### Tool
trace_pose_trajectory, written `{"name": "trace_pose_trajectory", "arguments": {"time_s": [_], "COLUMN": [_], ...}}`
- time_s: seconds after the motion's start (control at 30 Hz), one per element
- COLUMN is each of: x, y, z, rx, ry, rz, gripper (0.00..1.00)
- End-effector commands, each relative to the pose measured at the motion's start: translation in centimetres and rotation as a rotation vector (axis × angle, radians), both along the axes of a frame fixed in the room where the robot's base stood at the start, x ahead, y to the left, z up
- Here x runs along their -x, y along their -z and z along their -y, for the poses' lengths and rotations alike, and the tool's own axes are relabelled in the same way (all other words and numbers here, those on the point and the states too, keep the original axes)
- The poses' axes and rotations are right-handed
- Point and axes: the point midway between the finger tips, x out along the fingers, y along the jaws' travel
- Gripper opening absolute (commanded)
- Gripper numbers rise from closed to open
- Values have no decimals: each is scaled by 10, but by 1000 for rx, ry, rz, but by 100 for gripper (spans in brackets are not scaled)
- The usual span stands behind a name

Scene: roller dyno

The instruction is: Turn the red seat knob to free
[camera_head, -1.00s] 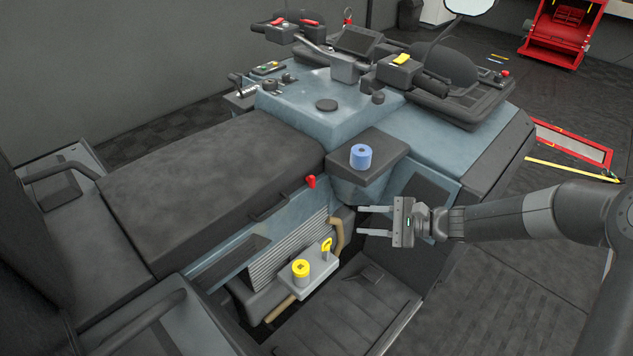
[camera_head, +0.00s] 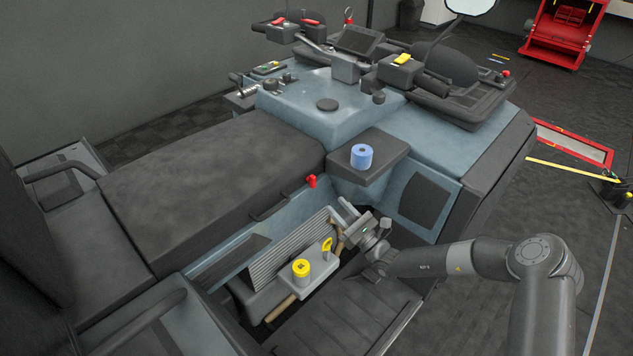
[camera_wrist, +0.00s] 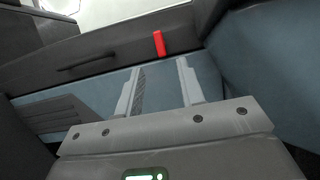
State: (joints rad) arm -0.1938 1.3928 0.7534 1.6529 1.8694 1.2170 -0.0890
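In the wrist view the red knob (camera_wrist: 159,43) shows as an upright bar above and between my fingertips. My gripper (camera_head: 342,207) is below and to the right of the knob in the head view, its fingers pointing up and left. In the wrist view my gripper (camera_wrist: 157,78) has its two fingers apart with nothing between them. The fingers are clear of the knob.
A blue cylinder (camera_head: 361,156) stands on a dark ledge to the right of the knob. A small grey shelf below holds a yellow knob (camera_head: 301,268) and a yellow key-shaped piece (camera_head: 326,246). A dark handle (camera_wrist: 86,63) is left of the knob in the wrist view.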

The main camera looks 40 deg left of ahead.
Motion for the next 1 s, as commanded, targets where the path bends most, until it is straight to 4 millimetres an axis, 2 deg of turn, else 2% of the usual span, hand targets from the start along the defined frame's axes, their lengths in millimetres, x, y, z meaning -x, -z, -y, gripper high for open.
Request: {"name": "trace_pose_trajectory", "arguments": {"time_s": [0.5, 0.7, 0.97, 1.0], "x": [1, 1, 1, 1], "y": [-34, -39, -40, -40], "z": [-81, -93, -94, -94], "rx": [-1, 1, 1, 1], "ry": [-3, -3, -3, -3], "rz": [5, 3, 3, 3], "gripper": [35, 35, 35, 33]}}
